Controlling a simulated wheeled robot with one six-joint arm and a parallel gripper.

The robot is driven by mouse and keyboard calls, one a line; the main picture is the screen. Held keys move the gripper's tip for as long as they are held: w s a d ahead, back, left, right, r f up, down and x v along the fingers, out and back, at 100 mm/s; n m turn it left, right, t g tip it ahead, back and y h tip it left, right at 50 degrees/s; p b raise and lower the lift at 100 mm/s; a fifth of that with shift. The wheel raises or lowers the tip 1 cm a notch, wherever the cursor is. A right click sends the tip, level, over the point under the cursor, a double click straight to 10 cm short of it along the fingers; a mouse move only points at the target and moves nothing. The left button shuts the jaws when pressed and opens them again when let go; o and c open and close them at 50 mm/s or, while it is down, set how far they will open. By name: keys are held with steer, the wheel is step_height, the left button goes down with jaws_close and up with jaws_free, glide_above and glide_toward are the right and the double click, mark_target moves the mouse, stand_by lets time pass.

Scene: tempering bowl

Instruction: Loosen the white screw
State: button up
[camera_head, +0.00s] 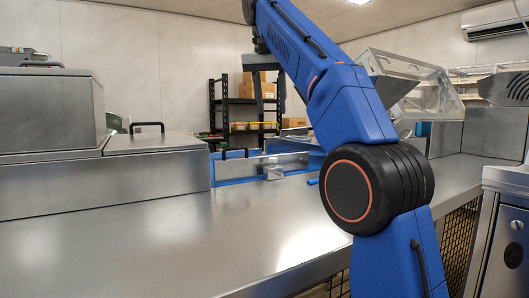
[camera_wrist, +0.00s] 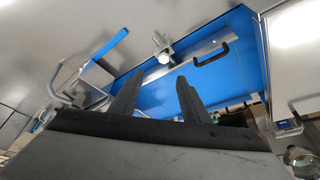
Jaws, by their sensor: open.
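The white screw, a small pale grey-white knob (camera_wrist: 163,50), stands on a metal bar (camera_wrist: 205,47) beside a blue panel (camera_wrist: 222,72) in the wrist view. In the head view the knob (camera_head: 273,173) sits in front of the metal plate at the back of the steel counter. The screw's thread is not visible.
A black handle (camera_wrist: 212,54) rises from the bar, right of the knob. Steel cabinets (camera_head: 100,170) stand at the left of the head view. A clear-lidded case (camera_head: 410,90) is at the back right. The front of the steel counter (camera_head: 170,245) is clear.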

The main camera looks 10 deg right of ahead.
steer(key=w, duration=0.1)
glide_toward(272, 158)
steer(key=x, duration=0.8)
steer(key=shift+w+d, duration=0.3)
steer(key=shift+w, duration=0.05)
steer(key=c, duration=1)
